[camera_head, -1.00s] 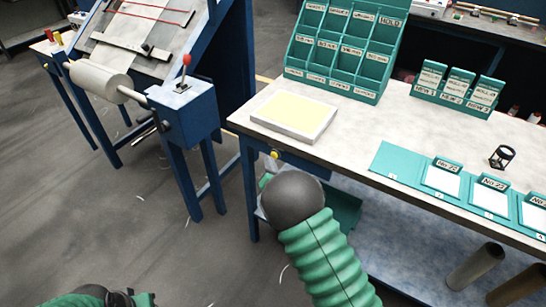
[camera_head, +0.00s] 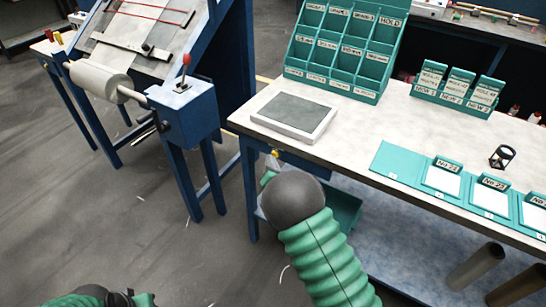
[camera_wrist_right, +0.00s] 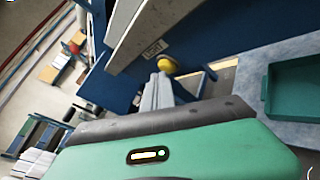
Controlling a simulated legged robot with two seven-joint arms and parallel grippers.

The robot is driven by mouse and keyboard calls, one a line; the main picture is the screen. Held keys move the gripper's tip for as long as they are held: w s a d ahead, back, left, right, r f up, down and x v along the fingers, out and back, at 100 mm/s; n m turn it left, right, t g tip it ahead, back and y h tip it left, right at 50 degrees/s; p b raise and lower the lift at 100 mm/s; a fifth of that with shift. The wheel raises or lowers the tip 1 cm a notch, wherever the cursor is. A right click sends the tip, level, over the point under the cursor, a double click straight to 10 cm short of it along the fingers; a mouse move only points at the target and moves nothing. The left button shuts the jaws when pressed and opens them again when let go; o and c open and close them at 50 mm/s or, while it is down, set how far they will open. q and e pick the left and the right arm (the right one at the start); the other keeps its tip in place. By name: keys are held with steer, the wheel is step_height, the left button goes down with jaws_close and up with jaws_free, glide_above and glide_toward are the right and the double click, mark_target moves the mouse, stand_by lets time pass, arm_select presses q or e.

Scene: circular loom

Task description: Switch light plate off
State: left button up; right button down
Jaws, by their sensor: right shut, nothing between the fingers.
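The light plate (camera_head: 293,115) is a flat panel in a pale frame on the left end of the workbench top. Its surface is dark grey and unlit. A yellow knob (camera_head: 274,154) sits on the bench's front edge below it; the right wrist view shows this knob (camera_wrist_right: 166,65) beside a small label. My right gripper (camera_wrist_right: 160,92) is shut and empty, with its tips close to the knob; I cannot tell if they touch. In the head view it is mostly hidden behind my wrist. My left gripper (camera_head: 140,299) is partly cut off at the bottom left.
A teal pigeonhole rack (camera_head: 340,50) and a smaller card holder (camera_head: 457,92) stand on the bench. Teal boards with cards (camera_head: 400,163) and a small black-framed object (camera_head: 502,157) lie at right. A blue machine with a red-knobbed lever (camera_head: 186,62) stands left. A green tray (camera_wrist_right: 290,88) is below the bench.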

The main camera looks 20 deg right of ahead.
steer(key=shift+s+a, duration=0.55)
steer(key=shift+a, duration=0.1)
steer(key=s+a, duration=0.1)
steer(key=a, duration=0.1)
steer(key=s+a+p, duration=0.1)
steer(key=s+a, duration=0.1)
stand_by(0.4)
